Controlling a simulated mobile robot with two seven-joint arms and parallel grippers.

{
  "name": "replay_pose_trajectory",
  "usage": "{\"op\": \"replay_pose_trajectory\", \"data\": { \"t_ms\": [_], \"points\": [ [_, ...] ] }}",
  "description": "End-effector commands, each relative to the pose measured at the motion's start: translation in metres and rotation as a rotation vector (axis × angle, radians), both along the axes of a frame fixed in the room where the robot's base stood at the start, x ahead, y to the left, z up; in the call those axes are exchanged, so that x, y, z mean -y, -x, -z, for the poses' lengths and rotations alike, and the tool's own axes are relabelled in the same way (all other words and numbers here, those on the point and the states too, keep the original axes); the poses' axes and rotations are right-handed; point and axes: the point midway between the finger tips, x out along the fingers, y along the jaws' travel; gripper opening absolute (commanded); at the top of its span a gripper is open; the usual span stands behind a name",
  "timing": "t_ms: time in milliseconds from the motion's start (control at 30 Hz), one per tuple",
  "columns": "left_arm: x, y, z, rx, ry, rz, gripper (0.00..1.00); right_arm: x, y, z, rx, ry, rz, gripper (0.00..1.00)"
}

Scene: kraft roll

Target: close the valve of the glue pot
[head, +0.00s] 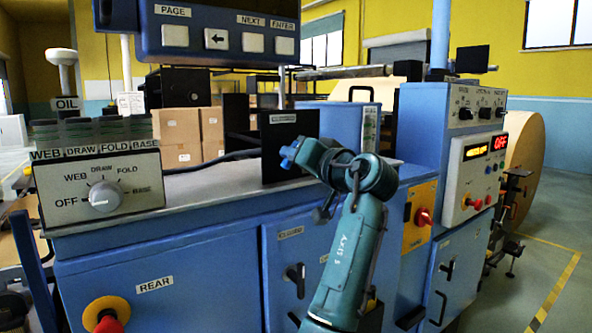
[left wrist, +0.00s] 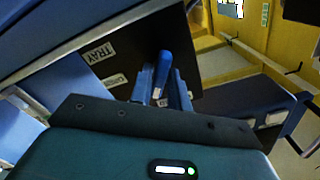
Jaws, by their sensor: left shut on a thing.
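In the head view my left gripper (head: 290,158), on a teal arm, is at a dark upright plate (head: 282,135) on the machine's grey top. In the left wrist view my left gripper (left wrist: 162,94) is shut on a blue lever handle (left wrist: 163,66), which stands in front of a dark panel (left wrist: 205,75). I take this handle to be the valve lever. The panel carries a label TRAY and a second label too small to read. The gripper hides the lower end of the handle. I cannot make out the glue pot for certain. My right gripper is not in view.
A selector knob (head: 104,196) marked WEB, DRAW, FOLD, BASE stands at the left. A button panel (head: 220,30) hangs above. A red switch (head: 423,216) and a control cabinet (head: 470,150) stand at the right. Open floor (head: 548,250) lies at the far right.

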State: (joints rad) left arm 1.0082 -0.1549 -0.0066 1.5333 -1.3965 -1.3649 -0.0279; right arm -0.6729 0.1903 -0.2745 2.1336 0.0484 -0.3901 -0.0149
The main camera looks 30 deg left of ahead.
Motion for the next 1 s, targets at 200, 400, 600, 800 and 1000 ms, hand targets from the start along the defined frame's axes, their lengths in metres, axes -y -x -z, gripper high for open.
{"op": "replay_pose_trajectory", "data": {
  "t_ms": [200,400,600,800,1000],
  "points": [
    [0.001,0.000,0.003,0.189,0.079,0.001,0.00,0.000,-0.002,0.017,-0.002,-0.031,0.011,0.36],
    [0.001,0.000,0.003,0.342,0.142,-0.001,0.00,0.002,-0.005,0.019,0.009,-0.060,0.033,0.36],
    [0.000,0.000,0.002,0.457,0.190,-0.001,0.00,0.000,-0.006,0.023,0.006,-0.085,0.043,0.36],
    [0.000,0.000,0.001,0.528,0.220,-0.001,0.00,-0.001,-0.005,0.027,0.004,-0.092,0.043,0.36],
    [0.000,0.000,0.001,0.560,0.233,-0.001,0.00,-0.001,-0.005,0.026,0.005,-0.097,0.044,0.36]
  ]
}}
